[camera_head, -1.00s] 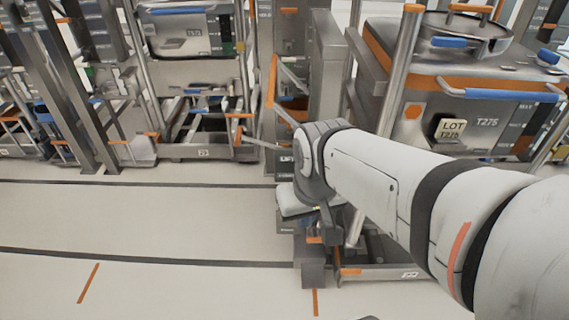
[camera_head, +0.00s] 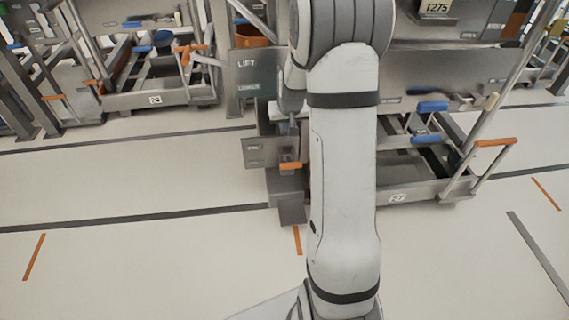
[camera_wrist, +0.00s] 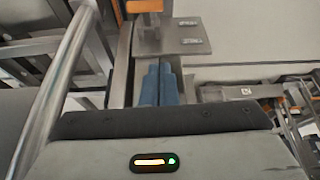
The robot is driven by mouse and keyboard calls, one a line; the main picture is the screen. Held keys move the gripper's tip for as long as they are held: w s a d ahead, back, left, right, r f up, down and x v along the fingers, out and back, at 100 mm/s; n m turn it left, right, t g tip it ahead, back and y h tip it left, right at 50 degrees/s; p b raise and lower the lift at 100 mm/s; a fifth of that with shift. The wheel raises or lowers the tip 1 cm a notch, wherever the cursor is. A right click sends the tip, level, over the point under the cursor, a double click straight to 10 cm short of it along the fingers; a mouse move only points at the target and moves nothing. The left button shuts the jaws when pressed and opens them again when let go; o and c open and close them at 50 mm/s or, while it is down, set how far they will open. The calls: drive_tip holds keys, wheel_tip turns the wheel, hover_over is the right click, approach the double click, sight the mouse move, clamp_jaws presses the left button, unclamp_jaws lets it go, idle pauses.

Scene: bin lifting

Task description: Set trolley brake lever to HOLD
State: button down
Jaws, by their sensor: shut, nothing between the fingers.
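My gripper (camera_wrist: 158,85) shows in the wrist view with its two blue fingers together and nothing between them. Just past the fingertips is a grey metal plate (camera_wrist: 188,40) with two small labels, too small to read. An orange-ended lever (camera_wrist: 144,6) stands on a grey post at that plate, slightly left of the fingers' line. I cannot tell whether the fingers touch the plate. In the head view an orange handle (camera_head: 290,166) sits beside a grey labelled plate (camera_head: 262,152), left of my arm. The lever's setting cannot be read.
A trolley (camera_head: 398,197) stands right of my arm, with blue handles (camera_head: 432,106) and an orange-tipped bar (camera_head: 495,142). A panel marked LIFT (camera_head: 256,75) rises behind the plate. Another trolley (camera_head: 155,99) stands at the back left. The front floor (camera_head: 150,260) is clear.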

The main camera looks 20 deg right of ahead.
drive_tip(key=w+d+f+b, duration=0.3)
drive_tip(key=d+f, duration=0.1)
drive_tip(key=f, duration=0.7)
drive_tip(key=b, duration=0.4)
hover_over(291, 163)
drive_tip(key=f, duration=0.5)
drive_tip(key=w+f, duration=0.1)
drive_tip(key=f, duration=0.1)
drive_tip(key=shift+d+f, duration=0.15)
drive_tip(key=shift+f, duration=0.05)
drive_tip(key=shift+s+f+b, duration=0.25)
drive_tip(key=shift+f+b, duration=0.3)
drive_tip(key=shift+f, duration=0.7)
drive_tip(key=shift+s+f+b, duration=0.25)
drive_tip(key=shift+f+b, duration=0.1)
drive_tip(key=shift+f, duration=0.35)
